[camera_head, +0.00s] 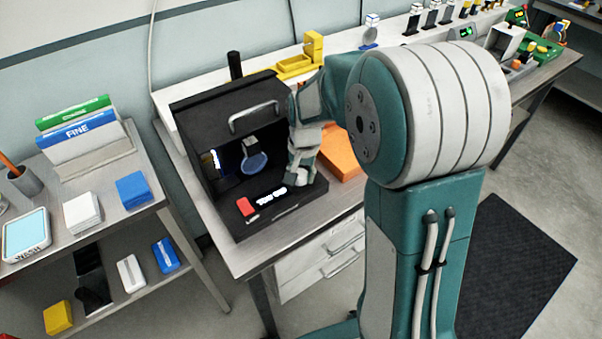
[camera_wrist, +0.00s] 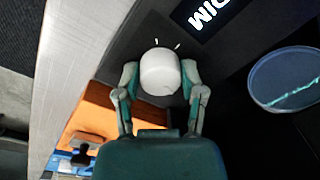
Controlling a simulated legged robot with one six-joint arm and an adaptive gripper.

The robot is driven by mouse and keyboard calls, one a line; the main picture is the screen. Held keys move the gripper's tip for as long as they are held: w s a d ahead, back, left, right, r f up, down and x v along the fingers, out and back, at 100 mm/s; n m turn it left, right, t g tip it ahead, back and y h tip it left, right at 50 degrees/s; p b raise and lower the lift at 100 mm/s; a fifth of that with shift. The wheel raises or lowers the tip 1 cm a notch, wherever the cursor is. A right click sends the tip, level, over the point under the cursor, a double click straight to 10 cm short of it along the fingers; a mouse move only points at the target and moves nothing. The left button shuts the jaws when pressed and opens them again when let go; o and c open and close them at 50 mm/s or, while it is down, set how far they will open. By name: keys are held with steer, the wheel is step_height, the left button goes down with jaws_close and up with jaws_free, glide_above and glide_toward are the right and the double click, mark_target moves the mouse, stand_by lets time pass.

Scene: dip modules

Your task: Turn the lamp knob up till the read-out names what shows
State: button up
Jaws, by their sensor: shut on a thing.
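The white lamp knob (camera_wrist: 160,76) sits on the black box's front ledge, between the two fingers of my gripper (camera_wrist: 160,73), which is shut on it. Small white tick marks show beside the knob. A round blue-rimmed glass (camera_head: 254,162) is inside the black box (camera_head: 205,125); in the wrist view this glass (camera_wrist: 287,80) holds a pale teal streak.
An orange thing (camera_head: 341,160) lies right of the box. Yellow fixtures (camera_head: 300,62) stand behind. A side table (camera_head: 122,200) at the left holds signs and small boxes.

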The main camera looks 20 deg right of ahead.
steer(key=m, duration=0.5)
steer(key=shift+a+f, duration=0.1)
steer(key=m, duration=0.4)
steer(key=shift+m, duration=0.3)
stand_by(0.4)
steer(key=o, duration=1.2)
steer(key=shift+a, duration=0.1)
steer(key=shift+c, duration=0.2)
